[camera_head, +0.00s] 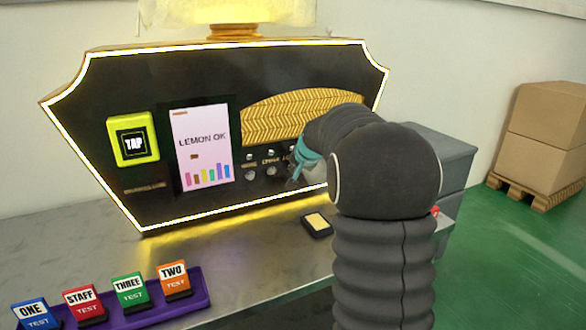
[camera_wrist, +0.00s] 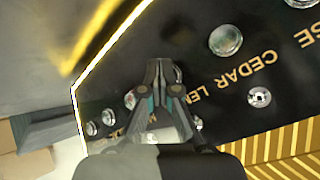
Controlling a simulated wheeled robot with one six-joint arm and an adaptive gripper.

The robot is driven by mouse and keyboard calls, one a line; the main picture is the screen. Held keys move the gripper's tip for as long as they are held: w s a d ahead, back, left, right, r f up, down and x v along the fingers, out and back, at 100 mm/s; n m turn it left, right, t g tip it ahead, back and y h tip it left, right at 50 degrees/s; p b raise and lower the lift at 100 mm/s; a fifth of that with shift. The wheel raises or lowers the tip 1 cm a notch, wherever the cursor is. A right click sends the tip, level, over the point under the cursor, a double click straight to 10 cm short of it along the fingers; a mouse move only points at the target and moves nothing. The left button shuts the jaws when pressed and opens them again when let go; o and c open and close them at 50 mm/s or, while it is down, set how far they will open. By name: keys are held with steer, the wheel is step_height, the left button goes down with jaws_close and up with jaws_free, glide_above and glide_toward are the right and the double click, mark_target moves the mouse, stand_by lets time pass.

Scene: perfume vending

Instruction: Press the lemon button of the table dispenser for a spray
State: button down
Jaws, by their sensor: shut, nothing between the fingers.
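The table dispenser (camera_head: 215,75) is a black panel with a glowing rim, and its screen (camera_head: 203,148) reads "LEMON OK". My gripper (camera_head: 295,178) is shut and empty at the right part of its button row. In the wrist view my gripper (camera_wrist: 165,64) points at the panel beside the partly covered label "LEM" (camera_wrist: 205,98). The lemon button is hidden behind the fingers, so I cannot tell whether they touch it. The large round cedar button (camera_wrist: 225,40) shows clear of the fingers.
A yellow TAP pad (camera_head: 133,139) is left of the screen. A purple tray (camera_head: 190,305) holds several coloured TEST cards. A small dark card-like item (camera_head: 316,224) lies on the metal table (camera_head: 240,265). Grey bins (camera_head: 455,160) and stacked cardboard boxes (camera_head: 545,125) stand at right.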

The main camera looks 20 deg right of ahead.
steer(key=shift+s, duration=0.1)
steer(key=shift+s+b, duration=0.65)
steer(key=shift+s, duration=0.1)
steer(key=shift+s+d+b, duration=0.1)
steer(key=shift+s+b, duration=1.5)
steer(key=shift+s, duration=0.9)
